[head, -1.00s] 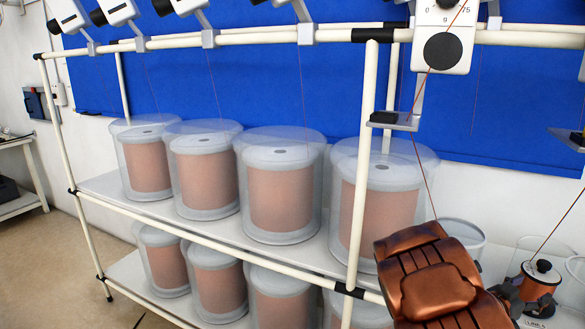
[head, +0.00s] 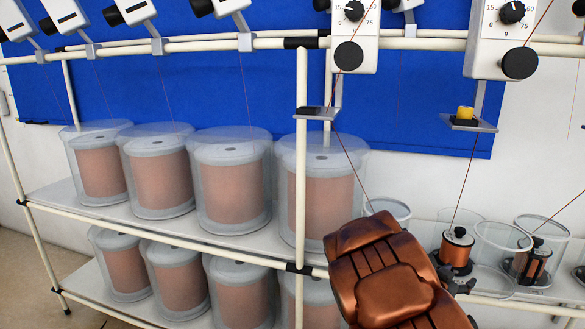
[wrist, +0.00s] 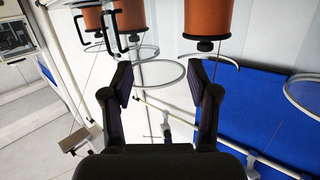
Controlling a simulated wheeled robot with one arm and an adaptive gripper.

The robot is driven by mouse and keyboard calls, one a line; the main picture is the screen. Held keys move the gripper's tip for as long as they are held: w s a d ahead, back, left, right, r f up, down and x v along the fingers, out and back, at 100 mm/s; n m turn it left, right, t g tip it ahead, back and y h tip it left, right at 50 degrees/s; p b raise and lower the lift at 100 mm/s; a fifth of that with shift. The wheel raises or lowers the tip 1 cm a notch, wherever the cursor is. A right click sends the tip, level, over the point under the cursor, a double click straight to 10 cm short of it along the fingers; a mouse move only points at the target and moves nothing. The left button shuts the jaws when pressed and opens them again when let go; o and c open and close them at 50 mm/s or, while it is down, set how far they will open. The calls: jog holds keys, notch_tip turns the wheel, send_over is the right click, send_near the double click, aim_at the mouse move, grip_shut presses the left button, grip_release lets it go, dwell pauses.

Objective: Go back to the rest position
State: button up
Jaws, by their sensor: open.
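My gripper (head: 453,281) shows as dark fingers past the end of my copper-coloured arm, low at the right in the head view. It appears just in front of a small copper spool (head: 457,252); I cannot tell the exact gap. In the wrist view my gripper (wrist: 163,85) has its two dark fingers spread apart, with nothing held between them. Beyond them are a clear ring-shaped rim (wrist: 158,68) and an orange-brown spool (wrist: 204,18) at the top edge.
A white rack (head: 150,238) holds several large clear drums (head: 232,180) on two levels. Clear cups (head: 502,245) stand at the right. Tension units (head: 353,35) hang from the top rail, with thin wires running down. A yellow piece (head: 465,113) sits on a small plate.

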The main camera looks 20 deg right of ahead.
jog(key=w+a+n+t+y+p, duration=0.1)
jog(key=a+n+y, duration=0.15)
jog(key=a, duration=0.55)
jog(key=w+a+f+n+y, duration=0.1)
jog(key=a+y, duration=0.3)
jog(key=a, duration=0.4)
jog(key=w+a+n+t+y+p, duration=0.1)
jog(key=w+a+n+y, duration=0.1)
jog(key=a+y, duration=0.35)
jog(key=s+a+r+n+g+y+p, duration=0.1)
jog(key=s+a+r+n+g+y, duration=0.1)
jog(key=s+a, duration=0.8)
jog(key=s+a+r+n+g+y+p, duration=0.1)
jog(key=s+a+r+n+g+y, duration=0.1)
jog(key=s+a, duration=0.9)
jog(key=s+r+n+g, duration=0.1)
jog(key=n+g, duration=0.1)
jog(key=n, duration=0.1)
jog(key=shift+s+r+n, duration=0.35)
jog(key=shift+s, duration=0.05)
jog(key=s, duration=0.2)
jog(key=s+r+n+g, duration=0.1)
jog(key=s, duration=0.2)
jog(key=s+r+g, duration=0.1)
jog(key=s, duration=0.2)
jog(key=shift+d+n+h, duration=0.35)
jog(key=shift+n+h, duration=0.05)
jog(key=shift+c, duration=0.2)
